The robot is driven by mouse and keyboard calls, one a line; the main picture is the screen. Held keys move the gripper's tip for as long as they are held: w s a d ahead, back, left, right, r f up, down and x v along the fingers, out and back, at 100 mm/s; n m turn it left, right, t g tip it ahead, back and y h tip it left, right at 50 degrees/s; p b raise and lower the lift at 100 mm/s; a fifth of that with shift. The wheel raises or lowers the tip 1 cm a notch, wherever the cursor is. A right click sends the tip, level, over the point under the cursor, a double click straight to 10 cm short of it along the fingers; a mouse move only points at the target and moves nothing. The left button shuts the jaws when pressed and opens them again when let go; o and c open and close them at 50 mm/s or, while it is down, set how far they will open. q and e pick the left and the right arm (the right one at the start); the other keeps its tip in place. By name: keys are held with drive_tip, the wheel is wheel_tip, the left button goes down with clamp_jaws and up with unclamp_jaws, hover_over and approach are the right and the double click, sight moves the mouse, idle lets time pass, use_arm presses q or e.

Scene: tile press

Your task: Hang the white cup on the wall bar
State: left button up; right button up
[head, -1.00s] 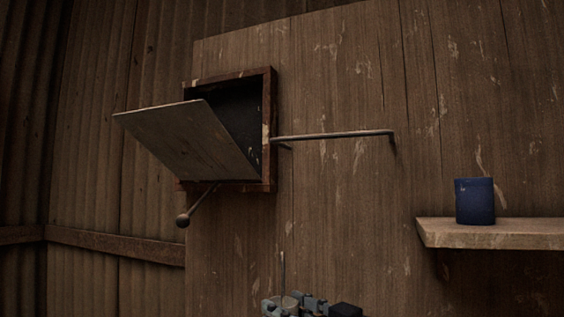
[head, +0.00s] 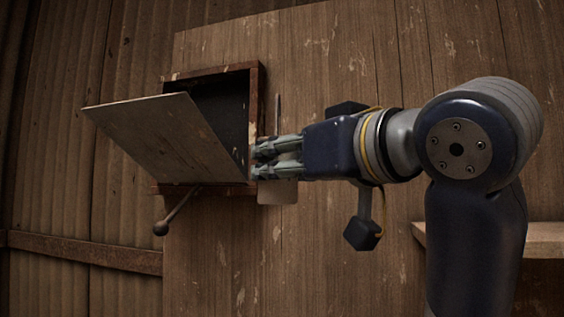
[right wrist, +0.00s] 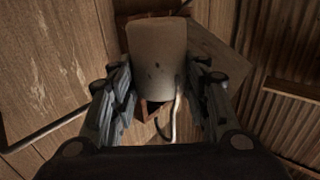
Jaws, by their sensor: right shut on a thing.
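My right gripper (head: 258,160) reaches in from the right in the head view, in front of the open wall box. It is shut on the white cup (head: 278,192), whose lower part shows pale below the fingers. In the right wrist view the cup (right wrist: 157,48) sits between the two fingers (right wrist: 160,75), and a pale curved piece that looks like its handle shows below it. The wall bar (right wrist: 45,132) crosses the left of the right wrist view, apart from the cup. My left gripper is not in view.
The wall box (head: 256,105) has its flap (head: 160,135) hanging open to the left, with a ball-ended lever (head: 175,212) below. The wooden shelf (head: 545,238) shows at the right. The blue cup is hidden behind my arm.

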drive_tip(key=shift+w+d+p, duration=0.2)
drive_tip(key=shift+w+d, duration=0.1)
drive_tip(key=shift+w, duration=0.4)
drive_tip(key=shift+w+d+p, duration=0.15)
drive_tip(key=shift+w+d, duration=0.15)
drive_tip(key=shift+w, duration=0.35)
drive_tip(key=w+d+f, duration=0.2)
drive_tip(key=w, duration=0.5)
drive_tip(key=shift+d+f, duration=0.4)
drive_tip(key=o, duration=1.2)
drive_tip(key=shift+s, duration=0.1)
drive_tip(key=v, duration=1.2)
